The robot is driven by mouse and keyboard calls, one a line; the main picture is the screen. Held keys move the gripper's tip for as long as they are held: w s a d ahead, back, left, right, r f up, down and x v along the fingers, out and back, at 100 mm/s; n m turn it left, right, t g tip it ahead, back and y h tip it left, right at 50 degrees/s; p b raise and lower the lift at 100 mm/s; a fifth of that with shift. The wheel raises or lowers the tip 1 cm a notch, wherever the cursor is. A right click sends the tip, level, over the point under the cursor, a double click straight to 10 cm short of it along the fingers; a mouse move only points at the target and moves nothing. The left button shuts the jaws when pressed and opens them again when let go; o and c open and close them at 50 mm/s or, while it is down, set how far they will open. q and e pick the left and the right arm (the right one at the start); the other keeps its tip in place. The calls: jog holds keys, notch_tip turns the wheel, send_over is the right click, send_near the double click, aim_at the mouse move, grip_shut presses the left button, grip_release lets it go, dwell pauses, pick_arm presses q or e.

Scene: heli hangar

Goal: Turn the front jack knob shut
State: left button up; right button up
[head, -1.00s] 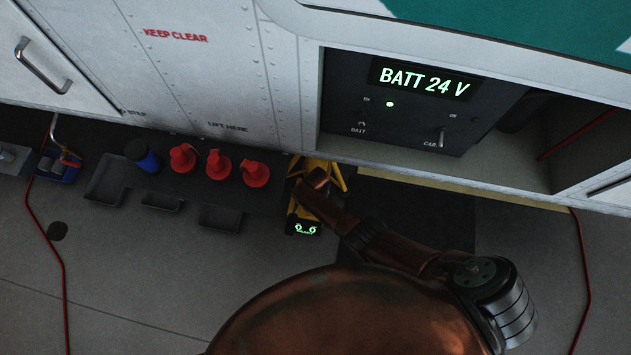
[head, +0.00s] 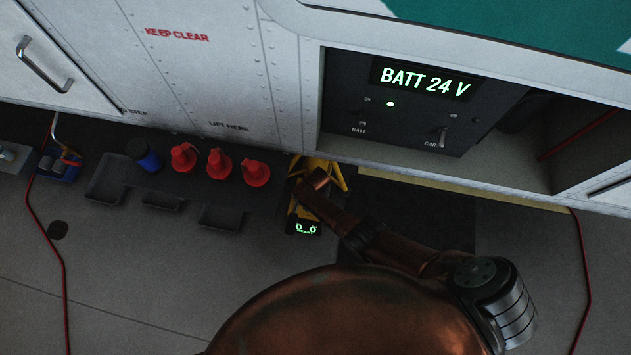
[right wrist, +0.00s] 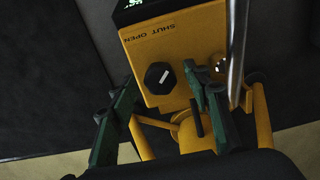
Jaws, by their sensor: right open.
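The yellow jack (head: 334,172) stands on the floor against the white hull, with a small lit green display (head: 305,229). In the right wrist view its yellow body (right wrist: 195,45) fills the upper middle, with upside-down SHUT and OPEN lettering. The round black knob (right wrist: 154,73) on its face has a white mark slanting to the upper right. My right gripper (right wrist: 160,77) is open, its green fingers on either side of the knob; I cannot tell whether they touch it. In the head view my copper arm hides the knob and gripper. My left gripper is not in view.
Red capped items (head: 219,164), a blue can (head: 150,161) and grey trays (head: 108,180) line the hull left of the jack. A metal rod (right wrist: 237,50) stands close beside the right finger. Red cables cross the floor at both sides. The hull overhangs the jack.

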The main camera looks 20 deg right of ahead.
jog(key=shift+r, duration=0.1)
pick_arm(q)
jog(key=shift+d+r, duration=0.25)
pick_arm(e)
notch_tip(320, 180, up, 12)
dwell(0.5)
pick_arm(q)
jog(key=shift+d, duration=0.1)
